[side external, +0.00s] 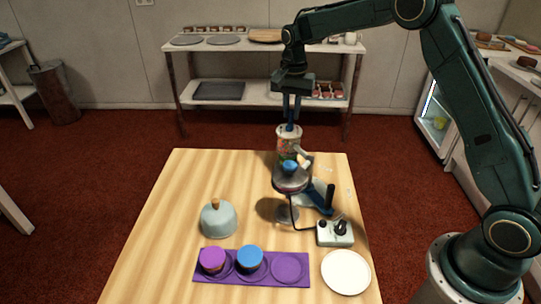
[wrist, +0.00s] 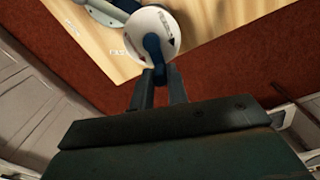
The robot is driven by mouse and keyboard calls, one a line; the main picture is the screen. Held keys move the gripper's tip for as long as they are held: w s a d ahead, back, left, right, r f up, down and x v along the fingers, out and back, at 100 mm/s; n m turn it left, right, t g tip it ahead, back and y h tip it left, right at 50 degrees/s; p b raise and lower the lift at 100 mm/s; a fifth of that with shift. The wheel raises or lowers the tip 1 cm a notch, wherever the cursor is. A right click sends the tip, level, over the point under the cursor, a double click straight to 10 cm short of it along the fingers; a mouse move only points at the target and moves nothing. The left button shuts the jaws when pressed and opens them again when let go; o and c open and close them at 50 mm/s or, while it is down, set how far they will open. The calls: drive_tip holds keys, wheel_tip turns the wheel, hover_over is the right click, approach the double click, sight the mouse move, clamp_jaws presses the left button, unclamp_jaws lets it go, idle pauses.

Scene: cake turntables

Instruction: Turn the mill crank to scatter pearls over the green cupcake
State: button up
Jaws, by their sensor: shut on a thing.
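The mill (side external: 288,143) is a pale cylinder with coloured contents, upright beyond the turntable (side external: 291,184). Its round white top (wrist: 170,22) shows in the wrist view, with the dark blue crank (wrist: 152,45) across it. My gripper (side external: 291,119) points straight down over the mill and is shut on the crank; in the wrist view its fingers (wrist: 156,76) close around the crank's end. A small blue-topped cupcake (side external: 290,167) stands on the turntable, just in front of the mill. I cannot make out a green cupcake. No scattered pearls are distinguishable at this size.
A purple tray (side external: 200,278) at the front holds a magenta-topped cupcake (side external: 212,260) and a blue-topped cupcake (side external: 250,260); its right place is empty. A white plate (side external: 346,272), a control box (side external: 335,233) and a grey-blue dome (side external: 219,220) stand nearby. The table's left side is clear.

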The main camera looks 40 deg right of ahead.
drive_tip(key=shift+s+f, duration=0.1)
drive_tip(key=shift+s, duration=0.05)
drive_tip(key=shift+s+d, duration=0.15)
drive_tip(key=shift+s, duration=0.3)
drive_tip(key=o, duration=0.8)
drive_tip(key=shift+w+d+r, duration=0.1)
drive_tip(key=shift+r, duration=0.1)
wheel_tip(320, 180, up, 7)
drive_tip(key=shift+f, duration=0.1)
idle(0.4)
